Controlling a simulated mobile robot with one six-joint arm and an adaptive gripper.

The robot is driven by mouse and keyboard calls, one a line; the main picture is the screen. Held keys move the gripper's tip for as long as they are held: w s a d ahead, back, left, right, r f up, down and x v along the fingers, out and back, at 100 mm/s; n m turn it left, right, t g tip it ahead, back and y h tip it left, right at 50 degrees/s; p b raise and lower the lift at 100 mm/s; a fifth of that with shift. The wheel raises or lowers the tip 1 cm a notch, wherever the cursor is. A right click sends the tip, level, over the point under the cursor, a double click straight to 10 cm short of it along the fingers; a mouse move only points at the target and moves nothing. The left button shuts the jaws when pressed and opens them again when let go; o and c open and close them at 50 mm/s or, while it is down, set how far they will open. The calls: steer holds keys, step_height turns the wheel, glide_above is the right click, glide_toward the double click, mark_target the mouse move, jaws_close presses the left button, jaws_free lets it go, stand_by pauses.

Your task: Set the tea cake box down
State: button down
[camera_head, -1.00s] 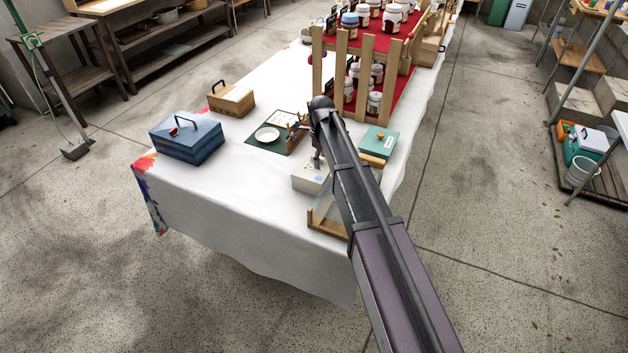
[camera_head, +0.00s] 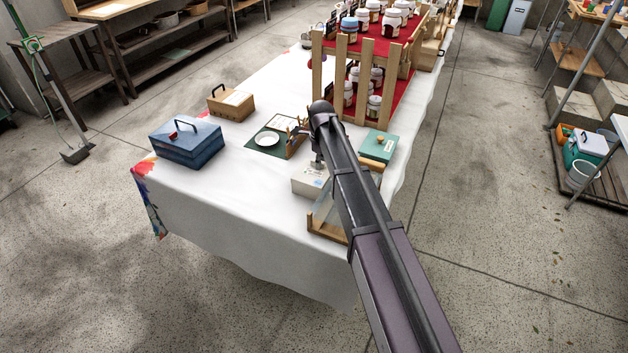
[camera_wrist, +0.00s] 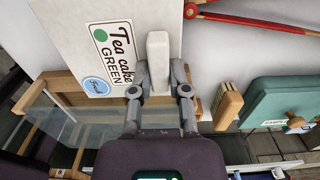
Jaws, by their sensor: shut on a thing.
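The tea cake box (camera_head: 307,182) is a pale box at the near end of the white-clothed table (camera_head: 230,215). In the wrist view the box (camera_wrist: 65,25) shows a label reading "Tea cake GREEN" and a round blue sticker. My gripper (camera_wrist: 159,82) is shut on the white upright handle (camera_wrist: 158,50) of the box. In the head view my gripper (camera_head: 318,160) is above the box, partly hidden by my arm. The box looks level and close to the cloth; I cannot tell whether its underside touches it.
A wood-framed clear panel (camera_head: 322,213) stands just in front of the box. A green box (camera_head: 379,146) is to the right. Cloth at front left is bare.

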steer(key=shift+r, duration=0.1)
stand_by(0.3)
step_height(320, 180, up, 10)
steer(key=p, duration=1)
stand_by(0.5)
stand_by(0.3)
stand_by(0.4)
